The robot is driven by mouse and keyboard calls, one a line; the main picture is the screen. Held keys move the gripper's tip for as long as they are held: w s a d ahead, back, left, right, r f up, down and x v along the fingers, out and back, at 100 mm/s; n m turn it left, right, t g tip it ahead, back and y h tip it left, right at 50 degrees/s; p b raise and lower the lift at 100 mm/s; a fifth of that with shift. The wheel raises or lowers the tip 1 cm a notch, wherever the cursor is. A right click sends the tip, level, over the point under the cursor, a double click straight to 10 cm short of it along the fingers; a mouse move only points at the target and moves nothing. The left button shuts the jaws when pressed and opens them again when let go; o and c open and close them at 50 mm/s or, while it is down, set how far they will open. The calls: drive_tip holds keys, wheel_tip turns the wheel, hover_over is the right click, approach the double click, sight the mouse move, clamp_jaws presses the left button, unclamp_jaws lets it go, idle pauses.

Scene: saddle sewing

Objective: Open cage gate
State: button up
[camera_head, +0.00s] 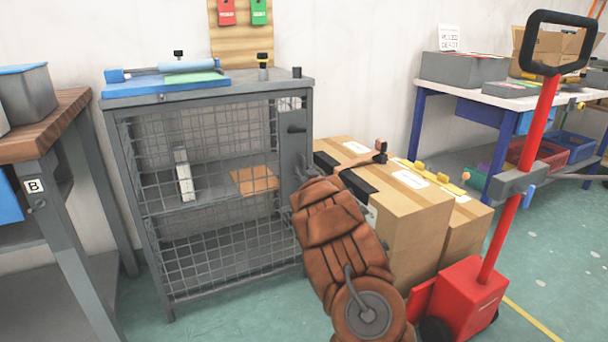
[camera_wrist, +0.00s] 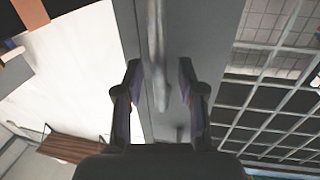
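The grey wire-mesh cage (camera_head: 205,240) stands at the left of centre in the head view. Its mesh gate covers the front and looks closed. In the wrist view a grey upright handle (camera_wrist: 157,45) stands on a grey frame strip (camera_wrist: 205,25), with mesh to the right. My gripper (camera_wrist: 160,75) is open, its two fingers apart on either side of the handle's line. The handle appears just beyond the fingertips; contact cannot be told. In the head view my brown arm largely hides the gripper.
Cardboard boxes (camera_head: 410,210) stand close to the right of the cage, beside my arm. A red hand truck (camera_head: 470,300) is further right. A wooden-topped bench (camera_head: 45,125) stands at the left. Green floor is clear in front of the cage.

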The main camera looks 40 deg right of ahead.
drive_tip(key=shift+w+d, duration=0.15)
drive_tip(key=shift+w, duration=0.05)
clamp_jaws()
idle(0.4)
idle(0.3)
